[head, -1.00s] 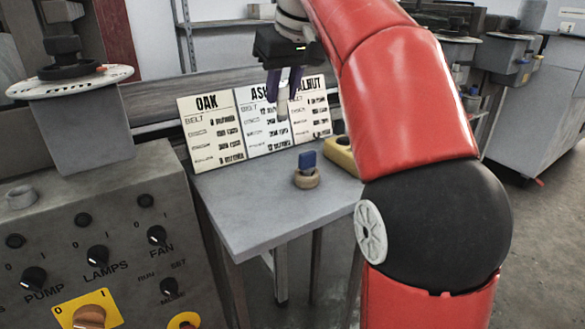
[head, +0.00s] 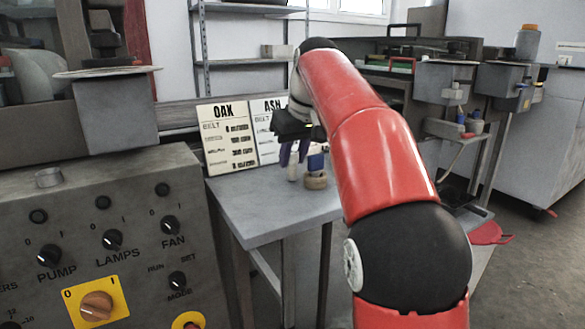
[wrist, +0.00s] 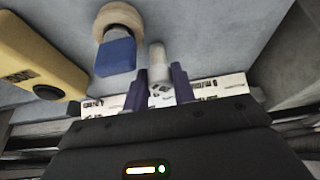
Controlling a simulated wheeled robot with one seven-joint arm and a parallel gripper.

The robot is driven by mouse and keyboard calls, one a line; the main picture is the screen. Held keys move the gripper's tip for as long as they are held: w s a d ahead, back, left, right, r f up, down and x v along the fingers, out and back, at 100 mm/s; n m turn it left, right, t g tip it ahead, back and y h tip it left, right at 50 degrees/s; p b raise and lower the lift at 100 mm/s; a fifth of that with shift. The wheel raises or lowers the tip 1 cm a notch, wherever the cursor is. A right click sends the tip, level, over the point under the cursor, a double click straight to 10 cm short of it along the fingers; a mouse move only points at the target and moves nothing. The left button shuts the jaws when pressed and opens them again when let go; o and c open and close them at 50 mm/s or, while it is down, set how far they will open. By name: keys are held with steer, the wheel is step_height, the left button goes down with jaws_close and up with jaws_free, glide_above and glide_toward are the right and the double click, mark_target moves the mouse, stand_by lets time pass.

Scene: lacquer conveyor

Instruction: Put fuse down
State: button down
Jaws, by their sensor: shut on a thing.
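The fuse (wrist: 158,62) is a small pale grey-white cylinder with dark print. My gripper (wrist: 158,78) is shut on it, with one purple finger on each side. In the head view my gripper (head: 294,155) is low over the grey table (head: 265,215), and the fuse (head: 293,172) points down from it, roughly upright. I cannot tell whether its lower end touches the table. A blue block (head: 316,161) on a round wooden ring (head: 316,182) stands close to the right of the fuse, apart from it in the wrist view.
The OAK card (head: 227,138) and ASH card (head: 268,128) stand behind the gripper; my arm hides what is farther right. A yellow block (wrist: 38,65) lies left in the wrist view. The table's front left is clear. A control panel (head: 110,220) stands left.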

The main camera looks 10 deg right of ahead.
steer(key=shift+f, duration=0.15)
steer(key=c, duration=1.1)
jaws_free()
steer(key=shift+c, duration=0.2)
steer(key=p+v, duration=0.4)
steer(key=v, duration=0.8)
steer(key=shift+p, duration=0.4)
steer(key=shift+s, duration=0.1)
